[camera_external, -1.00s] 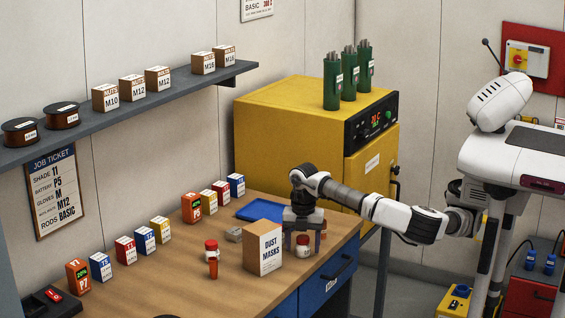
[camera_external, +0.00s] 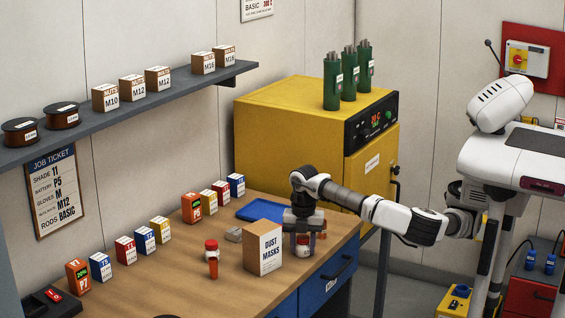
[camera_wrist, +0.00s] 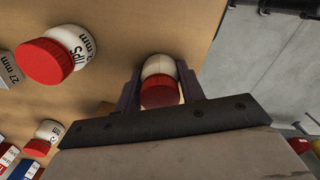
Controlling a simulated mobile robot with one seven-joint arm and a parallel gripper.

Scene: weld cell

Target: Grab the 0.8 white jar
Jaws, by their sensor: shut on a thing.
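A white jar with a red lid (camera_wrist: 160,82) is between the two fingers of my gripper (camera_wrist: 162,88) in the wrist view, with a finger against each side. Its size marking is hidden, so I cannot read whether it is 0.8. In the external view my gripper (camera_external: 304,240) points down at the bench's right front part, shut on this jar (camera_external: 303,252), which appears to be on the bench. Another white jar with a red lid (camera_wrist: 52,60) lies left in the wrist view, its label partly readable as "TIPS" and "mm". A third such jar (camera_wrist: 44,138) is lower left.
The dust masks box (camera_external: 263,248) stands just left of my gripper. A blue tray (camera_external: 262,211) lies behind. The yellow oven (camera_external: 290,120) stands beyond the bench.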

